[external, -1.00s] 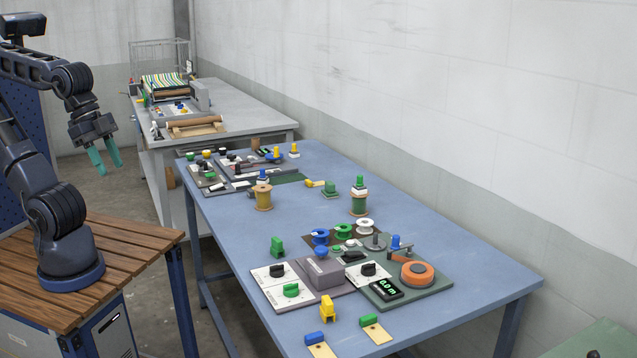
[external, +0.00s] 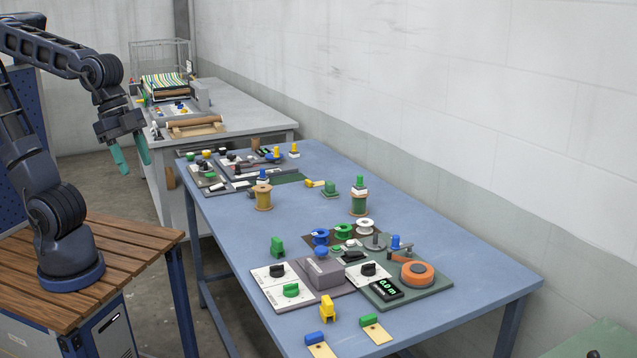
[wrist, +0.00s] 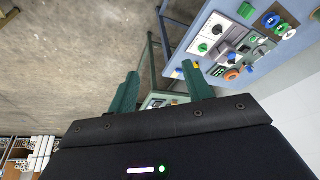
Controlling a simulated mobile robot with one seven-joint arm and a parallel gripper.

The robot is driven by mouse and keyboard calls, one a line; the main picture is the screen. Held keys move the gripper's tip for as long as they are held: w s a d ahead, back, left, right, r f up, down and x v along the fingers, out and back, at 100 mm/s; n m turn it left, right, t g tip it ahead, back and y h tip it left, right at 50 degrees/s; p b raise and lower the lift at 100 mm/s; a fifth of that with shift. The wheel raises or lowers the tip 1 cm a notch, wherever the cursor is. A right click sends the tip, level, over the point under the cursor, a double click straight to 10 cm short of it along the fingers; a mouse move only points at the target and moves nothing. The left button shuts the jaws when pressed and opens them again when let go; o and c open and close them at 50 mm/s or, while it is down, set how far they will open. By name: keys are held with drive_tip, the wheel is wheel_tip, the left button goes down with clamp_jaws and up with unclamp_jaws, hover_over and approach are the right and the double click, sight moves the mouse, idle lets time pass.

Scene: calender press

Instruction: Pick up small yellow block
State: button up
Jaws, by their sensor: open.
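A small yellow block (external: 327,308) stands upright near the front edge of the blue table. In the wrist view a bit of yellow (wrist: 196,65) shows beside the right fingertip, partly hidden by it.
The blue table (external: 225,215) carries control panels, spools and several coloured blocks. A green block (external: 277,247) and a blue block (external: 314,338) stand near the front yellow one. A grey bench (external: 240,112) with a press is behind. Free table surface lies at left centre.

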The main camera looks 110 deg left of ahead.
drive_tip(key=w+f+m, duration=0.1)
drive_tip(key=w+m, duration=0.1)
drive_tip(key=w, duration=1)
drive_tip(key=m+g+h, duration=0.1)
drive_tip(key=m+h, duration=0.2)
drive_tip(key=m, duration=0.3)
hover_over(327, 298)
drive_tip(key=s+a, duration=0.3)
wheel_tip(327, 298, down, 23)
drive_tip(key=x, duration=1.1)
drive_tip(key=shift+w+d, duration=0.25)
drive_tip(key=shift+w, duration=0.05)
drive_tip(key=shift+c, duration=0.2)
drive_tip(key=c, duration=1)
